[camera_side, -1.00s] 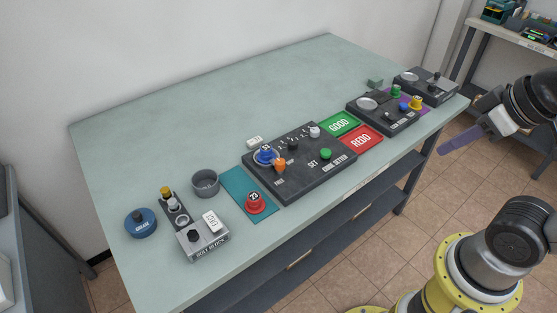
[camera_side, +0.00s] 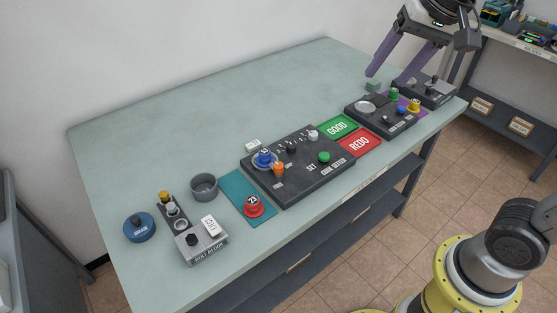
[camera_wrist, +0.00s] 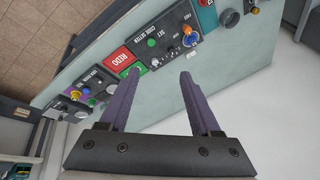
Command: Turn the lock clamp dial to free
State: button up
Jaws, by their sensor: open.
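My gripper (camera_side: 388,76) is open and empty, its two purple fingers apart above the far right part of the table; it also shows in the wrist view (camera_wrist: 163,73). The code setter box (camera_side: 318,175) lies mid-table, with an orange knob (camera_side: 278,168) by a small label too blurred to read surely, a blue numbered piece (camera_side: 264,157), and a green button (camera_side: 324,157). A dark box (camera_side: 423,92) at the far right carries a black knob. I cannot tell for certain which knob is the lock clamp dial. My gripper touches none of them.
A panel with a round plate (camera_side: 366,107) and colored knobs stands near my gripper. Green GOOD (camera_side: 337,128) and red REDO (camera_side: 359,144) pads lie beside it. A red piece (camera_side: 253,205), grey cup (camera_side: 204,186), and bolt block (camera_side: 203,245) are left. The back of the table is clear.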

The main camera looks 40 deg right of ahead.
jog(key=w+a+f+m+g, duration=0.1)
jog(key=w+a, duration=0.1)
jog(key=w, duration=0.5)
jog(key=g, duration=0.3)
send_over(279, 165)
notch_tip(279, 165, down, 16)
notch_tip(279, 165, down, 13)
jog(key=shift+f, duration=0.1)
grip_shut()
